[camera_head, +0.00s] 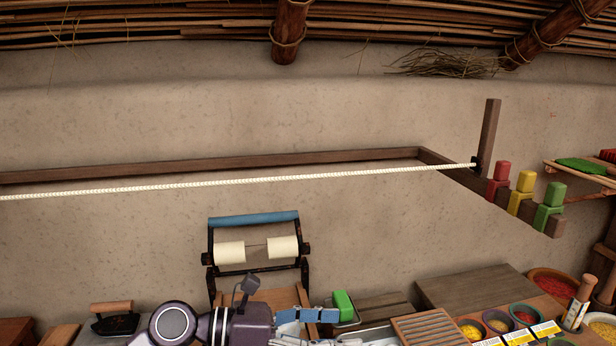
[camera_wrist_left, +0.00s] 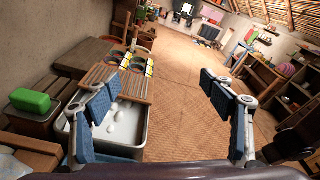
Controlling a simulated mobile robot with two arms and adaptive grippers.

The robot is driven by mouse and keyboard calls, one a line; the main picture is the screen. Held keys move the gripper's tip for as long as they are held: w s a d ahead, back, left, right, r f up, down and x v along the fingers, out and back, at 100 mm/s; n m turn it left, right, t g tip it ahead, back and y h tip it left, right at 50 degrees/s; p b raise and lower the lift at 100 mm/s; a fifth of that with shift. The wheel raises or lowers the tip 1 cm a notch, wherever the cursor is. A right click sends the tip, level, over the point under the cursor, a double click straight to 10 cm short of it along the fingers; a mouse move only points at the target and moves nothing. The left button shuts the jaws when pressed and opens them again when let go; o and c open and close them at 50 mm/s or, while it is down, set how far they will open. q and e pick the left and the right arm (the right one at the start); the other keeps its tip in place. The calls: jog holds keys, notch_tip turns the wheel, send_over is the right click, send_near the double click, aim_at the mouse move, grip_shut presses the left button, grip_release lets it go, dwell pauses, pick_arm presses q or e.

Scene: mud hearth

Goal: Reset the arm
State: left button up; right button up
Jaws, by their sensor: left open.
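My left arm comes in at the bottom of the head view, and its gripper (camera_head: 308,315) is in front of the work counter, partly cut off by the lower edge. In the left wrist view the same gripper (camera_wrist_left: 158,95) has its two blue-padded fingers spread wide. Nothing is between them. The left finger appears over a grey metal basin (camera_wrist_left: 122,128) with pale round items in it; whether it touches the basin cannot be told. My right gripper is not in view.
A green block (camera_head: 343,305) sits left of a slatted wooden board (camera_head: 432,328). A roller wringer (camera_head: 257,252) stands behind my arm. A black iron (camera_head: 113,320) is at left. Small coloured bowls (camera_head: 497,322) are at right. A rope (camera_head: 230,183) spans above. Open floor (camera_wrist_left: 185,100) lies beside the counter.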

pick_arm(q)
notch_tip(320, 180, up, 7)
jog(key=w+n+t+h, duration=0.1)
jog(key=n+t+h, duration=0.35)
jog(key=n, duration=0.25)
jog(key=w+a+n+t+y, duration=0.5)
jog(key=a+n+t+y, duration=0.55)
jog(key=n, duration=0.75)
jog(key=s+a+f+n+g+y, duration=0.2)
jog(key=a+f+n+y, duration=0.3)
jog(key=a+f+n, duration=0.3)
jog(key=s+a+f+n+g+y, duration=0.1)
jog(key=s+a+f+n+y, duration=0.1)
jog(key=a+f+n+y, duration=0.65)
jog(key=s+d+f+n+g+h, duration=0.1)
jog(key=s+f+n+g+h, duration=0.1)
jog(key=s+f+g, duration=0.7)
jog(key=s+d+f+n+g+h, duration=0.1)
jog(key=s+f+n+g+h, duration=0.15)
jog(key=s+f, duration=1.35)
jog(key=f, duration=0.9)
jog(key=s+f, duration=0.3)
jog(key=f, duration=0.9)
jog(key=s+a+f+g, duration=0.2)
jog(key=s+a+f, duration=0.1)
jog(key=s+f, duration=1.3)
jog(key=shift+s+a+y, duration=0.15)
jog(key=shift+s+y, duration=0.15)
jog(key=shift+y, duration=0.1)
